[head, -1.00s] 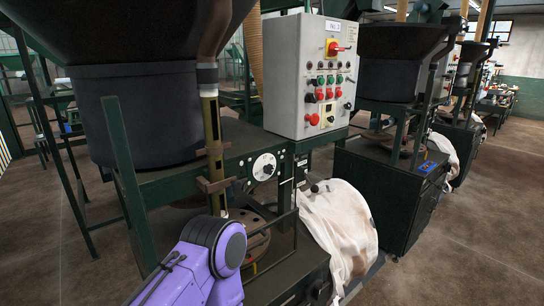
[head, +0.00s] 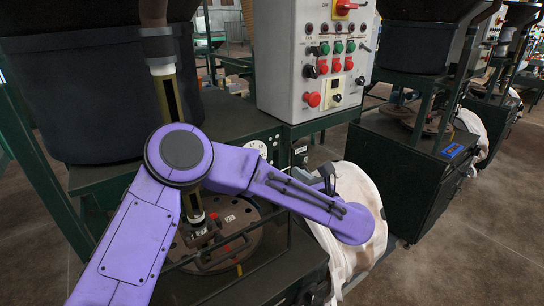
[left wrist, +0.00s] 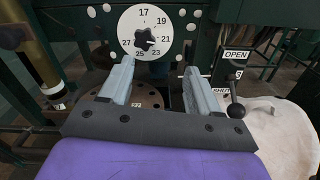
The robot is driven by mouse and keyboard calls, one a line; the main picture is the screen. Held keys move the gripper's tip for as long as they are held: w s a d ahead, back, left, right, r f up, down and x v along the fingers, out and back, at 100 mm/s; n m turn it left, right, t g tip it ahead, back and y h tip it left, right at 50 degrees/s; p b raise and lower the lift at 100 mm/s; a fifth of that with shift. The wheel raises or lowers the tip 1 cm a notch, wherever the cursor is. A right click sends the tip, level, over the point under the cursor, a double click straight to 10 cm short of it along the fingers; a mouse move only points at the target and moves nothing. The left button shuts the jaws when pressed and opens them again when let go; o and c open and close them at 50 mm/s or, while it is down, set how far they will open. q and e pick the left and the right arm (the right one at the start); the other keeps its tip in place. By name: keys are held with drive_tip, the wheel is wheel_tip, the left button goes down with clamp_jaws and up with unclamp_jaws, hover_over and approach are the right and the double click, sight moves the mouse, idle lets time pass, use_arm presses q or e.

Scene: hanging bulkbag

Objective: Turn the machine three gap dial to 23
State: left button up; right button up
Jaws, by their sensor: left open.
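The gap dial (left wrist: 159,20) is a round white plate marked 17 to 27, on a dark green panel, with a black lobed knob (left wrist: 145,40) at its centre. I cannot tell which number the knob points to. My left gripper (left wrist: 160,72) is open and empty, its two pale fingers apart and reaching toward the panel, below and in front of the dial. In the head view the dial (head: 256,147) shows only its upper part above my purple left arm, and I cannot make out the gripper's fingers there. My right gripper is in neither view.
A black ball-ended lever (left wrist: 236,109) with OPEN and SHUT labels stands right of my fingers. A white sack (head: 357,185) bulges at the right. A grey control box (head: 290,75) is above, and a round perforated plate (head: 245,243) lies below.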

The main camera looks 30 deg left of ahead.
use_arm(q)
drive_tip(key=a+r+p, duration=0.2)
drive_tip(key=a+p, duration=0.2)
drive_tip(key=a, duration=0.4)
drive_tip(key=shift+w+a, duration=0.2)
drive_tip(key=shift+w, duration=0.05)
drive_tip(key=shift+w+a+f, duration=0.75)
drive_tip(key=shift+a+f, duration=0.1)
drive_tip(key=shift+a, duration=0.05)
drive_tip(key=shift+c, duration=0.3)
drive_tip(key=shift+s+a, duration=0.15)
drive_tip(key=shift+a, duration=0.2)
drive_tip(key=c, duration=0.5)
drive_tip(key=shift+s+d+r, duration=0.15)
drive_tip(key=shift+d, duration=0.1)
drive_tip(key=c, duration=0.4)
drive_tip(key=shift+d, duration=0.15)
drive_tip(key=shift+c, duration=0.4)
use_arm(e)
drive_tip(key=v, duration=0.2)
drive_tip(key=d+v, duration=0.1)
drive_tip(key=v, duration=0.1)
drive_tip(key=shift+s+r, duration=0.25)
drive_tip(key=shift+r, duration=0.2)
